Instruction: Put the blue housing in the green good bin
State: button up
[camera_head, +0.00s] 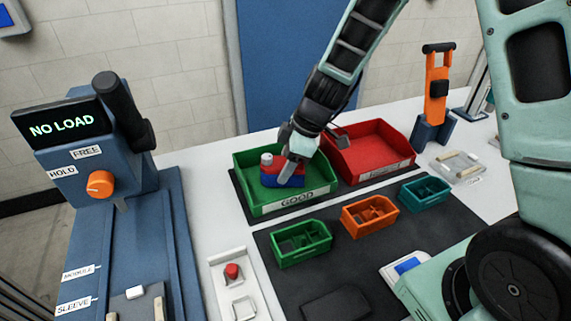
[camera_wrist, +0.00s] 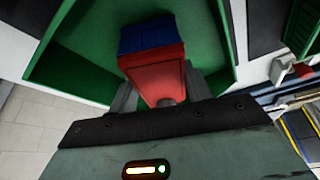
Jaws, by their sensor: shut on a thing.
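The blue housing (camera_head: 268,181) is in the green good bin (camera_head: 290,207), with a red part (camera_head: 268,168) on top of it and a light round knob above that. My gripper (camera_head: 289,172) reaches down into the bin and is shut on this assembly. In the wrist view the blue housing (camera_wrist: 152,35) shows beyond the red part (camera_wrist: 158,75), which sits between my two fingers (camera_wrist: 165,95). The green bin's floor and walls (camera_wrist: 70,50) surround them. I cannot tell whether the housing touches the bin floor.
A red bin (camera_head: 375,148) stands right beside the green one. Small green (camera_head: 301,243), orange (camera_head: 370,216) and teal (camera_head: 425,192) trays sit in front on a dark mat. A blue press (camera_head: 110,150) reading "NO LOAD" stands at left. An orange-handled tool (camera_head: 436,90) stands at back right.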

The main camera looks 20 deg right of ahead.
jog(key=shift+f, duration=0.15)
jog(key=o, duration=1.1)
jog(key=shift+c, duration=0.2)
jog(key=shift+r, duration=0.2)
jog(key=v, duration=1.1)
jog(key=s+a+m+h, duration=0.1)
jog(key=s+a+m, duration=0.1)
jog(key=s, duration=0.5)
jog(key=s+a+m+g+h, duration=0.1)
jog(key=s+a+m, duration=0.1)
jog(key=s+a, duration=0.3)
jog(key=s+a+m+h, duration=0.1)
jog(key=s+a, duration=0.2)
jog(key=s, duration=0.8)
jog(key=shift+s+a+f+m+g+h, duration=0.15)
jog(key=shift+a+f+m+g+h, duration=0.15)
jog(key=shift+m+g, duration=0.1)
